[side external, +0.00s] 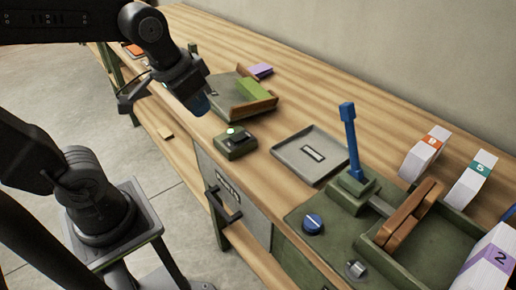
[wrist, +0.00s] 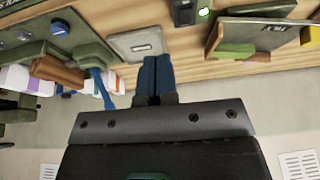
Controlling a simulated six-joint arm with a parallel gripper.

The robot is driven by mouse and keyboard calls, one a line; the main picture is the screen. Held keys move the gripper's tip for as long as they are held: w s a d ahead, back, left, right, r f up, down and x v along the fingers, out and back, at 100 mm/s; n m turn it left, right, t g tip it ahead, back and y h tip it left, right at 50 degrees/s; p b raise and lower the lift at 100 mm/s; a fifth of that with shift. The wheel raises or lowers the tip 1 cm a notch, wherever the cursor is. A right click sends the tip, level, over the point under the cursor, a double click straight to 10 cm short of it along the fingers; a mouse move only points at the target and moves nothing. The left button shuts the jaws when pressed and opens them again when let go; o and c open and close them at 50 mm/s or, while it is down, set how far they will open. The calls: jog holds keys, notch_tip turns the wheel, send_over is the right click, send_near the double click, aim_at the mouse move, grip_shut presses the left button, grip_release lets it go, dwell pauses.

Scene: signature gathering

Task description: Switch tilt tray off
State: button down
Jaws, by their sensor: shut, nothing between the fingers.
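The tilt tray (side external: 222,98) is a grey-green board with a brown raised lip; it also shows at the upper right of the wrist view (wrist: 232,30). A green block (side external: 253,88) lies on it against the lip. A small dark green switch box (side external: 236,146) with a lit green spot stands on the bench in front of the tray; it also shows at the top of the wrist view (wrist: 184,14). My gripper (side external: 202,107) has blue fingers, is shut and empty, and hangs above the bench's front edge beside the tray. The fingers meet in the wrist view (wrist: 156,70).
A flat grey labelled tray (side external: 311,154) lies right of the switch box. A green console with an upright blue lever (side external: 350,140) and a blue knob (side external: 313,224) stands further right, near numbered white stacks (side external: 425,155). A purple block (side external: 261,71) lies behind the tilt tray.

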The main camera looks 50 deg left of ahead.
jog(key=shift+t, duration=0.6)
jog(key=shift+s+d, duration=0.25)
jog(key=shift+s, duration=0.75)
jog(key=shift+s+d, duration=0.2)
jog(key=shift+s, duration=0.75)
jog(key=shift+w, duration=0.1)
jog(key=n+g, duration=0.6)
jog(key=n, duration=1.2)
send_over(242, 134)
jog(key=f, duration=0.1)
jog(key=shift+f, duration=0.1)
notch_tip(242, 134, down, 14)
jog(key=shift+r, duration=0.1)
